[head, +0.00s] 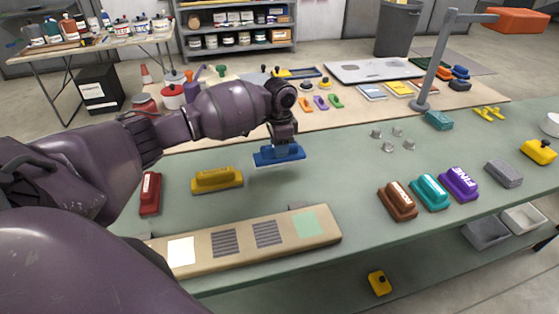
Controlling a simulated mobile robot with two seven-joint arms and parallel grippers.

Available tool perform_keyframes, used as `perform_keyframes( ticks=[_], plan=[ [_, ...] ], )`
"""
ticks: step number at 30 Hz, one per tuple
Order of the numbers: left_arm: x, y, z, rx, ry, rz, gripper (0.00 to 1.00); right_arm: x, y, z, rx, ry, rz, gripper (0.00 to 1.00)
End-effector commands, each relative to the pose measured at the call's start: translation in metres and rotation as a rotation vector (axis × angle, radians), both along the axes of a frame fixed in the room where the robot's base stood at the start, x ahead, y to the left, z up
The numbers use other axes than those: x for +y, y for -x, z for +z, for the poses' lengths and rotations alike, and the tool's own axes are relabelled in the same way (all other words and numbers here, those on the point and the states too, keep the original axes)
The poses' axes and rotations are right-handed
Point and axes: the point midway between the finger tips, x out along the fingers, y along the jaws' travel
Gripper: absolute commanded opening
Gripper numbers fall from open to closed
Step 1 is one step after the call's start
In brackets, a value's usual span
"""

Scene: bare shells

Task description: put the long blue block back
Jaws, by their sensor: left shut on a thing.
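The long blue block (279,155), which has a pale underside, is in my left gripper (284,142). The gripper is shut on it from above and covers part of its top. The block hangs level and seems a little above the green bench (330,180), with a soft shadow below. A long yellow block (217,180) stands to its left, and a red block (150,193) is farther left. My right gripper is not in view.
A beige board (190,261) with white, striped and green patches lies along the near edge. Brown (397,201), teal (430,192), purple (458,184) and grey (503,173) blocks stand right. Small metal pieces (388,146) sit behind. Bench between is clear.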

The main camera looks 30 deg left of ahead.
Motion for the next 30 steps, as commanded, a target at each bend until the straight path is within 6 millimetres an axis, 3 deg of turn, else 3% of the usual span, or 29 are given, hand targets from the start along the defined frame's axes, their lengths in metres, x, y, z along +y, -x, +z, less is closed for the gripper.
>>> perform_keyframes(
  ticks=[10,23,24,28,30],
  plan=[
    [0.000,0.001,-0.051,0.003,0.000,0.001,0.15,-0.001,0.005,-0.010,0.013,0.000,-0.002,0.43],
    [0.000,0.000,-0.055,0.001,0.000,0.001,0.15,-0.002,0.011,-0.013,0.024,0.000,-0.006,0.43],
    [0.000,0.000,-0.055,0.001,-0.001,0.000,0.38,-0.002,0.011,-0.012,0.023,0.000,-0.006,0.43],
    [0.000,0.000,-0.056,0.001,0.000,0.000,0.58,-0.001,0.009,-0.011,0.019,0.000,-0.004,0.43],
    [0.000,0.000,-0.055,0.001,0.000,0.000,0.59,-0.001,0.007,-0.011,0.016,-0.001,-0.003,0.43]
  ],
)
